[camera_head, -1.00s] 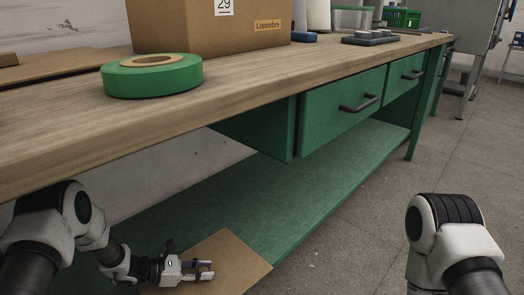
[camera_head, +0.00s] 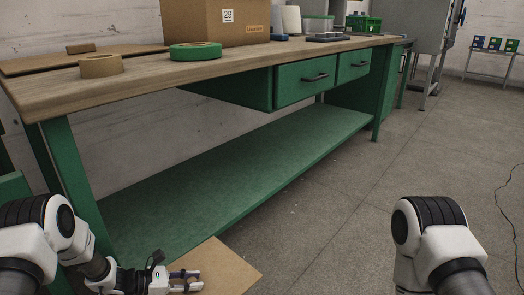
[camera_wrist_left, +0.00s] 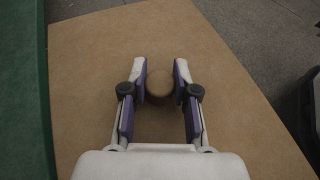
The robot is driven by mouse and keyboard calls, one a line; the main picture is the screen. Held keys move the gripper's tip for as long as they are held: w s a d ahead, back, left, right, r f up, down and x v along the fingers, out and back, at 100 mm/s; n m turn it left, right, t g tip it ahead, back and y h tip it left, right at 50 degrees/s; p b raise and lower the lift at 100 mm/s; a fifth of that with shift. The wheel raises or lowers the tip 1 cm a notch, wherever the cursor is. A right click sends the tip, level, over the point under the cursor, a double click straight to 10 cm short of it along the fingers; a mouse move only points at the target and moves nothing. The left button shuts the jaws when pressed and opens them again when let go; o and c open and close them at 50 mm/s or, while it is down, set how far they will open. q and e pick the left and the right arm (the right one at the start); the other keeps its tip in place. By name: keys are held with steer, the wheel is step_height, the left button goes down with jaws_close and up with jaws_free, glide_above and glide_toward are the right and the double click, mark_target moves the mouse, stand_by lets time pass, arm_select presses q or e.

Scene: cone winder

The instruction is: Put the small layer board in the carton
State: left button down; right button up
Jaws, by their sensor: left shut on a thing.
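My left gripper (camera_head: 185,281) is shut on the small layer board, a flat brown cardboard sheet (camera_head: 228,266) at the bottom of the head view. In the left wrist view the fingers (camera_wrist_left: 160,84) close around a round brown knob (camera_wrist_left: 160,86) on the board's face (camera_wrist_left: 95,60). The board is held low, in front of the bench's green lower shelf. The carton (camera_head: 205,24), a brown box labelled 29, stands on the bench top; its inside is not visible. My right arm shows at lower right, but its gripper is out of view.
The wooden bench top (camera_head: 135,92) carries a green tape roll (camera_head: 195,51), a tan tape roll (camera_head: 100,66) and a flat cardboard sheet (camera_head: 40,62) with a knob. The green lower shelf (camera_head: 250,160) is empty. Open floor (camera_head: 400,185) lies to the right.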

arm_select(q)
steer(key=shift+s+r, duration=0.2)
steer(key=shift+s, duration=0.25)
steer(key=a+r+n+t+y+p, duration=0.1)
steer(key=a+r+p, duration=0.1)
steer(key=r, duration=0.8)
steer(key=a+r+n+t+p, duration=0.1)
steer(key=a+r+p, duration=0.15)
steer(key=r, duration=0.65)
steer(key=s+d+r+n+t+p, duration=0.1)
steer(key=s+r+p, duration=0.1)
steer(key=s+r, duration=0.3)
steer(key=s+d+f, duration=0.3)
steer(key=s, duration=0.6)
step_height(320, 180, up, 32)
steer(key=p, duration=3.7)
steer(key=shift+w+d+f+m+g+p, duration=0.15)
steer(key=shift+m+g+p, duration=0.15)
steer(key=shift+g+p, duration=0.1)
arm_select(e)
step_height(320, 180, up, 44)
steer(key=shift+s+r, duration=0.15)
steer(key=shift+s, duration=0.3)
